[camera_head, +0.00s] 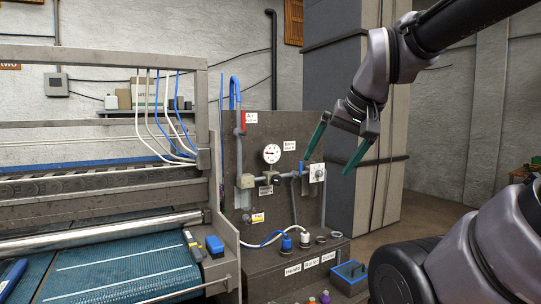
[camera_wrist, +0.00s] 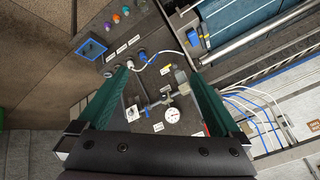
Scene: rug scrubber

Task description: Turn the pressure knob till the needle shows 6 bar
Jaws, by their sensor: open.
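The round white pressure gauge (camera_head: 271,153) is mounted on the dark upright panel. Its needle is too small to read in either view. A small dark fitting (camera_head: 270,178), which looks like the regulator with its knob, sits just below the gauge on the pipe. The gauge also shows in the wrist view (camera_wrist: 172,114), between my fingers and upside down. My gripper (camera_head: 325,167) is open and empty, with its two green fingers spread and pointing down in front of the panel's right side. In the wrist view my gripper (camera_wrist: 158,72) frames the gauge and pipe without visible contact.
A blue-handled valve (camera_head: 302,168) and a white plate (camera_head: 317,172) are right of the gauge. Hose connectors (camera_head: 305,238) and a blue tray (camera_head: 349,273) are below. The rug machine (camera_head: 110,240) stands left. A tall grey cabinet (camera_head: 345,90) stands behind my arm.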

